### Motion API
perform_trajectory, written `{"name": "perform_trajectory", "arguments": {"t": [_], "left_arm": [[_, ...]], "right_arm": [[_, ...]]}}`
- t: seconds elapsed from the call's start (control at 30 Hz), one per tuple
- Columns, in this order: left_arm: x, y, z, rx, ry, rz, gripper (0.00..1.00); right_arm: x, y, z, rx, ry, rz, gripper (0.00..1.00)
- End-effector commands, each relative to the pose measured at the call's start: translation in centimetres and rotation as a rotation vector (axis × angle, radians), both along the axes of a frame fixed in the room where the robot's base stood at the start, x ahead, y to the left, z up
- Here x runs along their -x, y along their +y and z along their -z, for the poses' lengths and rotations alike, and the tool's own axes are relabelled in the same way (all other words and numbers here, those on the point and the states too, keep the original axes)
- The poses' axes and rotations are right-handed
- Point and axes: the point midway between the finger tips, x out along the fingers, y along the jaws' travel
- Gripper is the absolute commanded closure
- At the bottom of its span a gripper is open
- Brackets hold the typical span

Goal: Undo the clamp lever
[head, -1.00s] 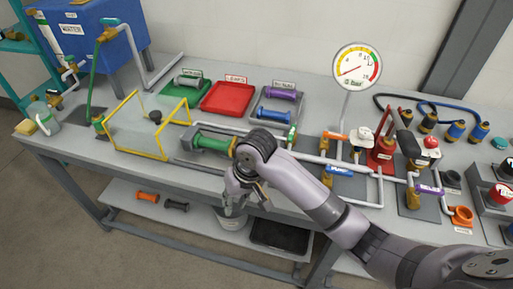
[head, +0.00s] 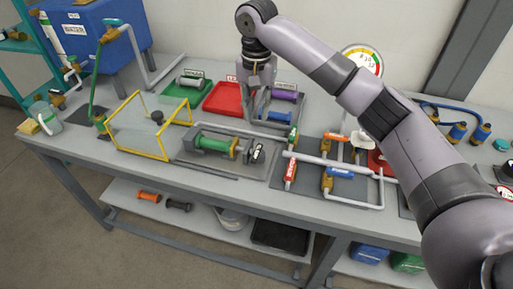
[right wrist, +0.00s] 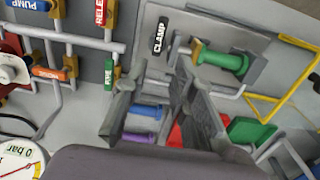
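The clamp lever (head: 257,153) is a dark handle with a white label, standing at the right end of the green cylinder (head: 215,143) in its grey fixture on the bench. In the right wrist view the lever (right wrist: 160,36) reads CLAMP and lies beyond the fingertips, beside the green cylinder (right wrist: 222,60). My right gripper (head: 257,100) is over the trays, behind the lever and apart from it. In the right wrist view its fingers (right wrist: 157,78) are spread with nothing held between them. My left gripper is not in view.
A yellow-framed clear guard (head: 150,130) stands left of the fixture. Red (head: 220,97) and green (head: 180,97) trays sit behind it, with a grey tray of cylinders. Pipes with a red-handled valve (head: 291,170) and a blue PUMP handle (head: 339,172) stand to the right.

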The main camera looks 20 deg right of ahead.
Motion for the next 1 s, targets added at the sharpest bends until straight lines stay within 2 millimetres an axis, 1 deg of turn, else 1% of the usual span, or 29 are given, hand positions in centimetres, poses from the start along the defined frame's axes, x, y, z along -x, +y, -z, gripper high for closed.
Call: {"name": "perform_trajectory", "arguments": {"t": [0.03, 0.4, 0.6, 0.7, 0.8, 1.0], "left_arm": [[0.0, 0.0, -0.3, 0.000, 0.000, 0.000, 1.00], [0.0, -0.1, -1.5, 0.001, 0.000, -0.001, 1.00], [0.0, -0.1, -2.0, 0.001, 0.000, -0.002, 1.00], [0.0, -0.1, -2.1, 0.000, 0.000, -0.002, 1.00], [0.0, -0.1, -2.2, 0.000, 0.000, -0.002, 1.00], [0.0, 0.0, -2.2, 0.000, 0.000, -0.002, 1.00]], "right_arm": [[0.1, -0.1, 1.0, 0.002, 0.004, 0.000, 0.76], [0.1, -0.1, 9.1, 0.002, 0.003, -0.002, 0.76], [0.1, 0.0, 12.7, 0.002, 0.001, -0.002, 0.76], [0.1, 0.0, 13.9, 0.001, 0.001, -0.003, 0.76], [0.0, 0.1, 14.6, 0.000, -0.001, -0.003, 0.76], [0.0, 0.1, 14.9, 0.000, -0.002, -0.004, 0.76]]}}
